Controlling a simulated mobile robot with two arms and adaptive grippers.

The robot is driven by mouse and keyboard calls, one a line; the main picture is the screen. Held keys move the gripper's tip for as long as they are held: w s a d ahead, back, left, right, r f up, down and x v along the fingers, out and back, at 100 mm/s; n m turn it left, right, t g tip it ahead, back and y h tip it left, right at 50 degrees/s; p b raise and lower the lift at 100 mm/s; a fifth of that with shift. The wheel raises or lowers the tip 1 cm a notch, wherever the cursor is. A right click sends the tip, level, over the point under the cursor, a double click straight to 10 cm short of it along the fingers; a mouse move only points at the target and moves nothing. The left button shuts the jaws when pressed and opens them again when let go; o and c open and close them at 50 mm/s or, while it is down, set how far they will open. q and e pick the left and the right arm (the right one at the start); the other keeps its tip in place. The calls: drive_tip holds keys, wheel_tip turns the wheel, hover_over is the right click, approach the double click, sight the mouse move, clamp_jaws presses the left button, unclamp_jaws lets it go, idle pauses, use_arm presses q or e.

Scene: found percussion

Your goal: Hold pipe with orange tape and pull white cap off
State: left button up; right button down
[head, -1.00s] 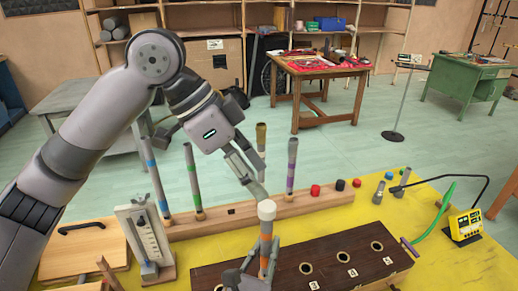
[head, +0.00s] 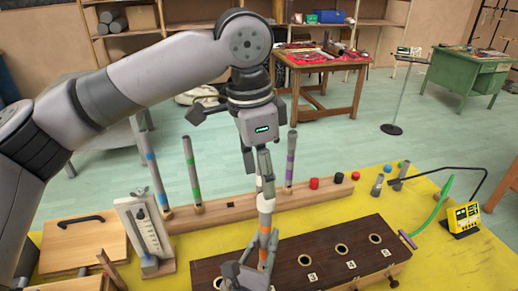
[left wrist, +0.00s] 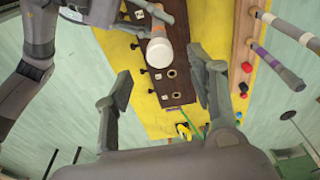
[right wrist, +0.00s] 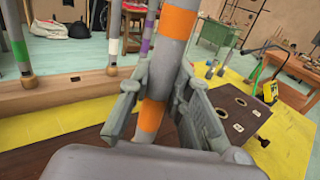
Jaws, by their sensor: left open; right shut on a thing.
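The grey pipe with orange tape bands (head: 265,222) stands roughly upright above the dark wooden box in the head view. It fills the middle of the right wrist view (right wrist: 166,58). My right gripper (head: 257,255) is shut around it, below an upper orange band. The white cap (left wrist: 160,52) is on the pipe's top end, facing the left wrist camera. In the head view, the left fingers partly hide it. My left gripper (head: 264,178) points down over the cap with its fingers (left wrist: 160,82) apart. I cannot tell whether a finger touches the cap.
The dark box with numbered holes (head: 350,268) lies on the yellow mat (head: 425,218). Behind it, a wooden rail (head: 235,213) holds several banded pipes. Red and black caps (head: 314,183) sit at its right end. A white gauge stand (head: 143,235) is at left.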

use_arm(q)
drive_tip(key=shift+w+d+f, duration=0.1)
drive_tip(key=shift+d+f, duration=0.05)
drive_tip(key=shift+f, duration=1.25)
drive_tip(key=shift+d+f, duration=0.15)
drive_tip(key=shift+f, duration=1.2)
drive_tip(key=c, duration=1.2)
drive_tip(key=shift+r, duration=0.4)
drive_tip(key=shift+r, duration=0.9)
drive_tip(key=shift+r, duration=0.1)
drive_tip(key=shift+r, duration=1.45)
use_arm(e)
drive_tip(key=c, duration=1.4)
unclamp_jaws()
